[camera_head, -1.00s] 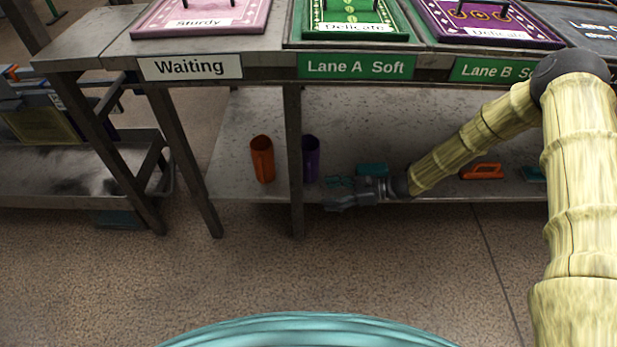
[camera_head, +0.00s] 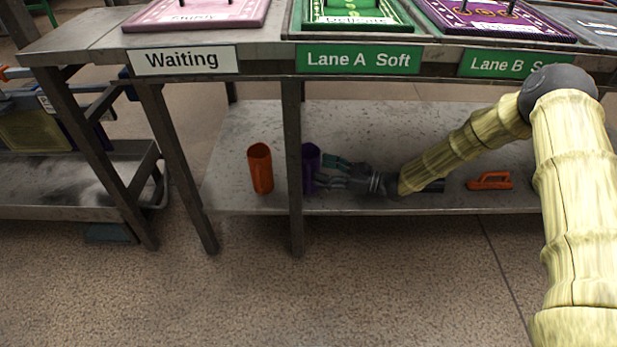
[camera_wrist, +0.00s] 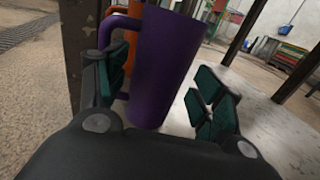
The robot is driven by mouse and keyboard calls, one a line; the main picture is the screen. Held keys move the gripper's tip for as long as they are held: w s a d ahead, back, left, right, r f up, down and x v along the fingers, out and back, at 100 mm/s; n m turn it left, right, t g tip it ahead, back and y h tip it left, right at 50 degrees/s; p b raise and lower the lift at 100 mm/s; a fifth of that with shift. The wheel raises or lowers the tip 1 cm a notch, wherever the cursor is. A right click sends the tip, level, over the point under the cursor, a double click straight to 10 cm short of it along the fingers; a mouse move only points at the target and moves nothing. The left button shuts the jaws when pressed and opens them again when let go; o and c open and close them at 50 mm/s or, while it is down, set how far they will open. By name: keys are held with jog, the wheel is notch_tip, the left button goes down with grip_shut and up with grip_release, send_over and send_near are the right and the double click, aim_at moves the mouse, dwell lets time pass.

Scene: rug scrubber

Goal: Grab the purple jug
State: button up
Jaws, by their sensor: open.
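The purple jug (camera_head: 311,163) stands upright on the lower shelf, partly hidden behind a table leg in the head view. In the wrist view the purple jug (camera_wrist: 164,66) is large and stands between the two teal-padded fingers, with its handle toward the left finger. My gripper (camera_head: 330,172) reaches in from the right, low over the shelf, with its fingertips at the jug. In the wrist view my gripper (camera_wrist: 165,95) is open, and a gap shows between the jug and the right finger. Whether the left finger touches the handle is unclear.
An orange jug (camera_head: 260,168) stands left of the table leg (camera_head: 292,150) on the same lower shelf (camera_head: 235,140). An orange-handled tool (camera_head: 490,181) lies to the right. The tabletop edge (camera_head: 270,62) runs above the shelf. The shelf behind the jugs is clear.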

aim_at(313, 168)
jog(key=b+x, duration=0.2)
jog(key=x, duration=0.2)
jog(key=shift+w+f+b, duration=0.1)
jog(key=shift+f+b, duration=0.2)
jog(key=shift+b, duration=0.1)
jog(key=shift+w+a+r, duration=0.2)
jog(key=shift+a, duration=0.35)
jog(key=c, duration=0.7)
